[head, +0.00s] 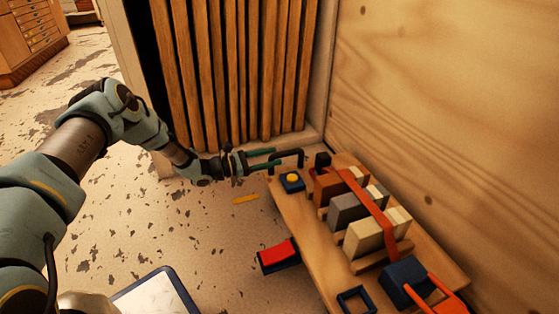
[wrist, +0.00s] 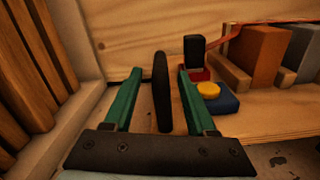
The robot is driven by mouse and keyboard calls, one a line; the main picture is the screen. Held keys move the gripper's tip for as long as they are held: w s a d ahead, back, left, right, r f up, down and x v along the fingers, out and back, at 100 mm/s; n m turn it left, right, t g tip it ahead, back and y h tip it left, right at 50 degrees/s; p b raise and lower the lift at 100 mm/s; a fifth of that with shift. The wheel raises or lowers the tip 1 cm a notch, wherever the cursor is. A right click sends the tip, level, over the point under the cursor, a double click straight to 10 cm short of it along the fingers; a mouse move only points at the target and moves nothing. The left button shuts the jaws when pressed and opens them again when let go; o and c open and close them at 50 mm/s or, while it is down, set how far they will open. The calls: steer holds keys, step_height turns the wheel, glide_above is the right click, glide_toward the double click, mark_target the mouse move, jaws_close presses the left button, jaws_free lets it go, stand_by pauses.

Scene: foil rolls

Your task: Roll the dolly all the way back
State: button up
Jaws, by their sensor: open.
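The dolly (head: 300,222) is a low wooden board beside the plywood wall. It carries several blocks under an orange strap (head: 374,208). A black handle (head: 288,153) stands at its far end, near the slatted panel. My gripper (head: 274,157) is at this handle with its green fingers apart. In the wrist view the black handle (wrist: 161,92) stands between the two open fingers, with gaps visible on both sides. A blue block with a yellow button (head: 291,180) sits on the board just in front of the handle. The dolly's underside is hidden.
The slatted wooden panel (head: 235,70) stands behind the handle, and the plywood wall (head: 450,90) runs along the right. A red and black block (head: 278,256) lies left of the dolly. A yellow strip (head: 245,198) marks the floor. Speckled floor is open at left.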

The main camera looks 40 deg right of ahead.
steer(key=shift+b+x, duration=0.5)
steer(key=shift+x, duration=1.25)
steer(key=c, duration=0.9)
steer(key=shift+a, duration=0.1)
jaws_close()
steer(key=shift+w, duration=0.1)
